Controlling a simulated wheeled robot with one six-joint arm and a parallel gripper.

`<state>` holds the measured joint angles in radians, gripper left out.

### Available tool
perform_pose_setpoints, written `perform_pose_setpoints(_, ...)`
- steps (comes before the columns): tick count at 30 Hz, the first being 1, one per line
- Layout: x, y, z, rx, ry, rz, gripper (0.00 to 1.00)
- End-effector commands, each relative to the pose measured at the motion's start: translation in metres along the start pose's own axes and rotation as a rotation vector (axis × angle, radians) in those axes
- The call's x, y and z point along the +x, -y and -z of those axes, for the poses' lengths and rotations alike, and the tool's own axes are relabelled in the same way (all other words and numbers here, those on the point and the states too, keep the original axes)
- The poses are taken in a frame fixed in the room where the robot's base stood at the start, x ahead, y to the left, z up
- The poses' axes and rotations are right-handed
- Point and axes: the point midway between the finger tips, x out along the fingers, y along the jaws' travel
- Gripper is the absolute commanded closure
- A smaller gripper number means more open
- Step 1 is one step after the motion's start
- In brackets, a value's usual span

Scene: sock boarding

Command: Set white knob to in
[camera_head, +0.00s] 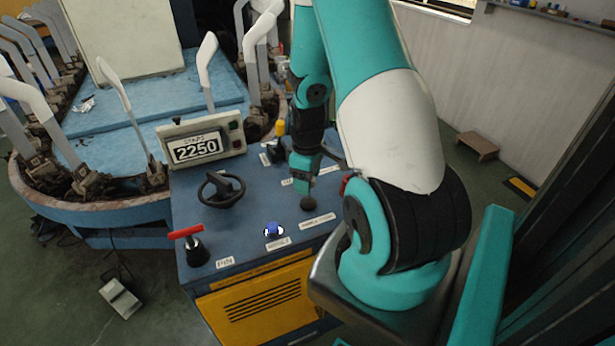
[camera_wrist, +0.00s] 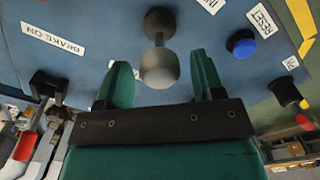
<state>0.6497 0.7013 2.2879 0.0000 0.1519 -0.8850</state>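The white knob (camera_wrist: 158,68) shows greyish in the wrist view, on a thin stem rising from a dark round base (camera_wrist: 160,22). My gripper (camera_wrist: 160,62) is open, with one teal finger on each side of the knob and a visible gap on both sides. The knob appears between the fingertips and untouched. In the head view my gripper (camera_head: 306,172) points down over the blue console, just above a dark round piece (camera_head: 307,203). The pale knob itself cannot be made out there. A label by the base is cut off by the picture edge.
A blue button (camera_head: 273,229) sits left of my gripper, and a red T-handle (camera_head: 186,232) stands at the console's left edge. A black handwheel (camera_head: 220,190) and a display reading 2250 (camera_head: 197,148) are further back.

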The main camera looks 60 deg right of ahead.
Motion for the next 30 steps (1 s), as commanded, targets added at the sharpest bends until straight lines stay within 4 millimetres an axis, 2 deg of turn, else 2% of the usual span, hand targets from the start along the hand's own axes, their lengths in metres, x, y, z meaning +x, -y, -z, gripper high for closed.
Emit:
perform_pose_setpoints(1,0.0,0.0,0.0,0.0,0.0,0.0,0.51)
perform_pose_setpoints(6,0.0,0.0,0.0,0.0,0.0,0.0,0.9)
perform_pose_setpoints(8,0.0,0.0,0.0,0.0,0.0,0.0,1.0)
perform_pose_setpoints(11,0.003,0.0,0.0,0.0,0.001,0.0,1.0)
perform_pose_setpoints(18,0.033,0.0,0.0,0.0,0.001,0.002,1.0)
perform_pose_setpoints(26,0.031,0.0,0.0,0.0,0.002,0.002,1.0)
perform_pose_setpoints(27,0.031,0.0,-0.001,0.0,0.002,0.002,0.51)
perform_pose_setpoints(29,0.031,0.0,0.0,0.0,0.002,0.001,0.37)
perform_pose_setpoints(30,0.031,0.0,0.0,0.0,0.001,0.001,0.34)
